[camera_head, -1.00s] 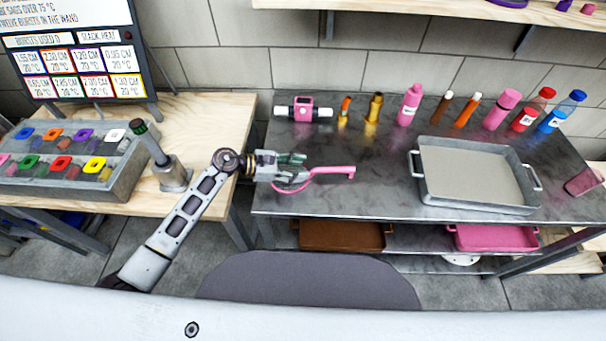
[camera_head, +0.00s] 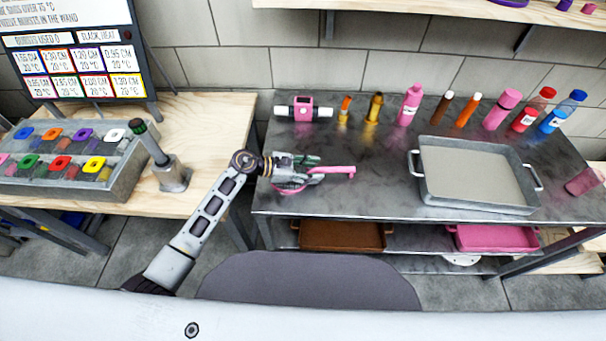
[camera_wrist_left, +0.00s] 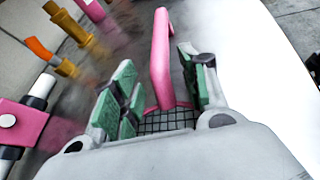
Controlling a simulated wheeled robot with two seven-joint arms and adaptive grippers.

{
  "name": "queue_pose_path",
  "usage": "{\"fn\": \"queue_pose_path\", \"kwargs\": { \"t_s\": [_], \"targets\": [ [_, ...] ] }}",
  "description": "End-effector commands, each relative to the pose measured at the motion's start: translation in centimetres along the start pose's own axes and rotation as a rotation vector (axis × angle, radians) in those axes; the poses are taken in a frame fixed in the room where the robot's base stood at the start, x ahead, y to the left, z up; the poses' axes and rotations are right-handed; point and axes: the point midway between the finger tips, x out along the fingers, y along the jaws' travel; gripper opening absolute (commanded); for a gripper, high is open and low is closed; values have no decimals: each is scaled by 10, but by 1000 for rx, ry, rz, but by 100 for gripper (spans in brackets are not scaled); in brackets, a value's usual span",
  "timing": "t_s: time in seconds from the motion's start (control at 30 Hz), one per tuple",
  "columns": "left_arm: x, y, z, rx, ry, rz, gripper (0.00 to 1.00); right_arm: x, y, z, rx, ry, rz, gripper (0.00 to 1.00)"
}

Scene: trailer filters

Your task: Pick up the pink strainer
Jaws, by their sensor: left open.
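The pink strainer (camera_head: 340,170) lies on the dark metal table near its left end, its handle pointing right in the head view. In the left wrist view its pink handle (camera_wrist_left: 160,55) rises between my fingers, and its dark mesh (camera_wrist_left: 165,122) shows below. My left gripper (camera_head: 312,168) is over the strainer and hides much of its bowl. In the left wrist view the green-padded fingers of my left gripper (camera_wrist_left: 160,95) stand apart on either side of the handle, with a gap to it. My right gripper is not in view.
Behind the strainer stand a pink-and-white device (camera_head: 303,113), an orange-tipped tube (camera_head: 344,110), a gold bottle (camera_head: 374,107) and several other bottles. A grey tray (camera_head: 480,207) is to the right. Bare tabletop (camera_head: 385,180) lies between strainer and tray.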

Motion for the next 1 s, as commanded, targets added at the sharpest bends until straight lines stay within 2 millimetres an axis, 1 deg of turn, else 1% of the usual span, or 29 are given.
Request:
{"fn": "queue_pose_path", "kwargs": {
  "t_s": [0.27,0.43,0.6,0.9,1.0],
  "targets": [
    [0,0,0,0,0,0,44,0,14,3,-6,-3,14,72],
    [0,0,0,0,0,0,22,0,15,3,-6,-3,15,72],
    [0,0,0,0,0,0,1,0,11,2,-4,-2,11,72],
    [0,0,1,0,-1,0,0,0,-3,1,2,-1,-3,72],
    [-1,0,3,0,-1,0,0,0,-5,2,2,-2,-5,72]
  ]
}}
